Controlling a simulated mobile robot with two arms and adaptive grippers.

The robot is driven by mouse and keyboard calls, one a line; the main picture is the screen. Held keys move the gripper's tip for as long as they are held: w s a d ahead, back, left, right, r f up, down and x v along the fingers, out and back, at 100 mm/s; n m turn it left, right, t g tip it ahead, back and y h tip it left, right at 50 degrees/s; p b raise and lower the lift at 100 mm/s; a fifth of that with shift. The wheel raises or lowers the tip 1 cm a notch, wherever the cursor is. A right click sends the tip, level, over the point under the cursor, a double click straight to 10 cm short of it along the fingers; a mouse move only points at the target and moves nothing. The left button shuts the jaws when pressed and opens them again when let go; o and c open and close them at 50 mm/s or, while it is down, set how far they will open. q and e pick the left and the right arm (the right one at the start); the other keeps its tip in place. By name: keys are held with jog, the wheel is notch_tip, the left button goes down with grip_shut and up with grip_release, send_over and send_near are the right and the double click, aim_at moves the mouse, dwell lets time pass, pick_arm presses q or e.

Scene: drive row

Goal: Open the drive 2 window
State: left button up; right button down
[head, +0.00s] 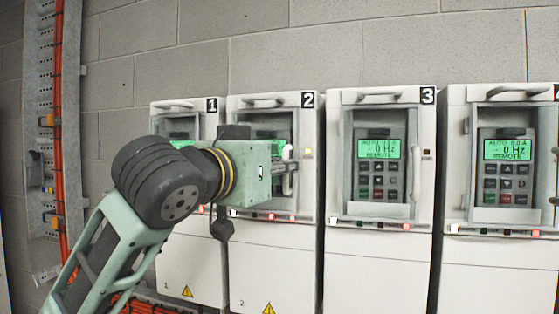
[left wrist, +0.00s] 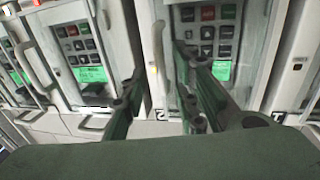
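Drive 2 (head: 275,250) is a white cabinet, second from the left, with a window (head: 245,115) over a keypad with a green display. My left arm hides most of this window in the head view. In the left wrist view, which is upside down, the pale window handle (left wrist: 158,40) of drive 2 stands upright between my fingers, with the keypad (left wrist: 212,40) beside it. My left gripper (head: 291,166) is at the window's right side. Its fingers (left wrist: 158,68) look apart, one on each side of the handle; I cannot tell whether they touch it. The window looks closed. My right gripper is out of view.
Drive 1 (head: 190,265) is on the left, partly behind my arm. Drive 3 (head: 378,270) and drive 4 (head: 500,270) stand to the right, windows closed. Orange cables (head: 58,130) run down the left wall. A block wall (head: 340,50) is behind.

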pick_arm(q)
jog(key=shift+w+a, duration=0.1)
jog(key=shift+c, duration=0.3)
grip_shut()
